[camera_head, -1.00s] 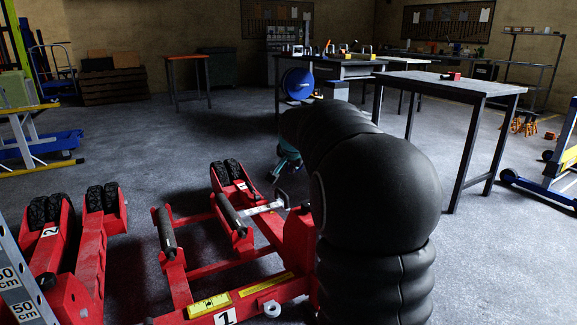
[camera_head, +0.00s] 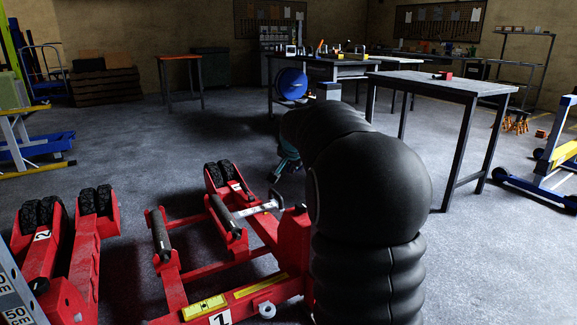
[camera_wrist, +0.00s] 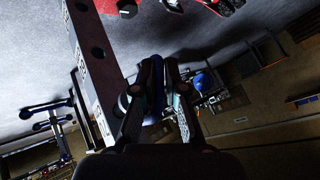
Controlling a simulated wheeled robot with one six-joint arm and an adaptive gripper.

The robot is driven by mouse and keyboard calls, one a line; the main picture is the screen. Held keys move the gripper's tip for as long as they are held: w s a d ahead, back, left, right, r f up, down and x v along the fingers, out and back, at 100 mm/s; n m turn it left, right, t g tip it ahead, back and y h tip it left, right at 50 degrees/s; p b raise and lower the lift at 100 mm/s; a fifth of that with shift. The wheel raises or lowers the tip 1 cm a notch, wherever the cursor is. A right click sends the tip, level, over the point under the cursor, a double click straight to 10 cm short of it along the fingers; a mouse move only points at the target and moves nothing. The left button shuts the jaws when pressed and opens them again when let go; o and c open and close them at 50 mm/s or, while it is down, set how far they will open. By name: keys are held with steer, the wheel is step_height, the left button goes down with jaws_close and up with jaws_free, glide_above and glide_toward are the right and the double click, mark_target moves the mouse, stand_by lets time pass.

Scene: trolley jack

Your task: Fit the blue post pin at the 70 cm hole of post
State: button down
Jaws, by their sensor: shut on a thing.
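The grey post (camera_wrist: 88,52) with dark round holes runs slantwise down the left half of the wrist view. Its side carries height labels too small to read there. In the head view the post (camera_head: 14,300) shows only at the lower left edge, with a 50 cm label. My gripper (camera_wrist: 157,88) is shut on the blue post pin (camera_wrist: 152,72), which shows as a dark blue shape between the fingers. The gripper is just right of the post in the picture. I cannot tell whether the pin touches the post or lines up with a hole. The head view hides the gripper.
Red wheel dollies (camera_head: 225,265) marked 1 and 2 stand on the floor left of my black arm. A dark table (camera_head: 440,88) stands at the right, and a blue-and-yellow frame (camera_head: 545,170) beyond it. The middle floor is open.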

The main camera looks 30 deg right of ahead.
steer(key=shift+d+p, duration=0.5)
steer(key=shift+d, duration=1.3)
steer(key=c, duration=1.2)
jaws_free()
steer(key=shift+o, duration=0.2)
steer(key=v, duration=1.2)
steer(key=shift+w+r, duration=0.1)
